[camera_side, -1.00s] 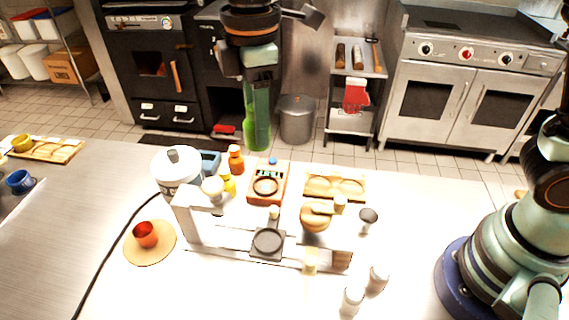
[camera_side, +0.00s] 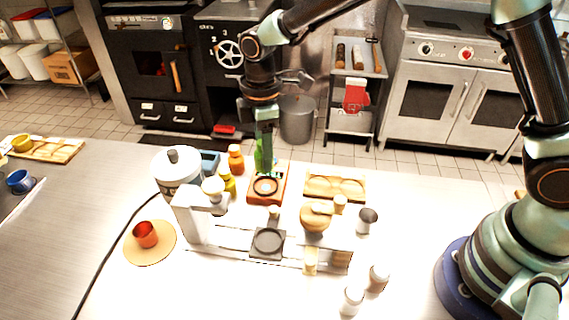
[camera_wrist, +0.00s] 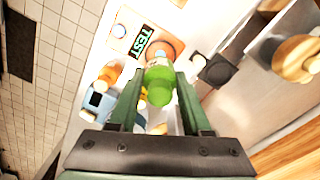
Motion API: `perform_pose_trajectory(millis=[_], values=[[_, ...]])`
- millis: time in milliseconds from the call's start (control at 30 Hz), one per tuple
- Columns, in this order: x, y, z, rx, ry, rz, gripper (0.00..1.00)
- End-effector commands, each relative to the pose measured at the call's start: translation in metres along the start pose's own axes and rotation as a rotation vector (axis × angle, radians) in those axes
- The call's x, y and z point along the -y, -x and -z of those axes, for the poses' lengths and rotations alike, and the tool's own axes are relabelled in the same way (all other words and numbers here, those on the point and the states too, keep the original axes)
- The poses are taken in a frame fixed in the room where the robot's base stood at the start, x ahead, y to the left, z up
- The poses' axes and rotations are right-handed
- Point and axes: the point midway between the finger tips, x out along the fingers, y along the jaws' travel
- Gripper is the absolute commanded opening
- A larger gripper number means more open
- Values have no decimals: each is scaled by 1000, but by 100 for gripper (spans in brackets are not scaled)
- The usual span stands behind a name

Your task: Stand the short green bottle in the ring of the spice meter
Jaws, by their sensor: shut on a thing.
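The short green bottle (camera_wrist: 160,88) is between the fingers of my gripper (camera_wrist: 155,105), which is shut on it. In the side view the bottle (camera_side: 262,158) hangs roughly upright under my gripper (camera_side: 265,148), partly hidden by the fingers. The spice meter (camera_side: 278,192) is an orange-brown box with a dark ring (camera_side: 265,187) on top. The bottle's lower end shows at the back of the meter, by its display, and the ring looks empty. In the wrist view the meter's display (camera_wrist: 142,42) reads TEST and the bottle covers part of the ring.
Orange (camera_side: 236,158) and yellow (camera_side: 228,183) bottles stand left of the meter, close by. A wooden board with hollows (camera_side: 335,186) lies to its right. A white pot (camera_side: 177,170) stands farther left.

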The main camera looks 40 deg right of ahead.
Motion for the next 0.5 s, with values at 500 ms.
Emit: perform_pose_trajectory(millis=[500], values=[[1, -56, -1, 1, 0, 2, 15]])
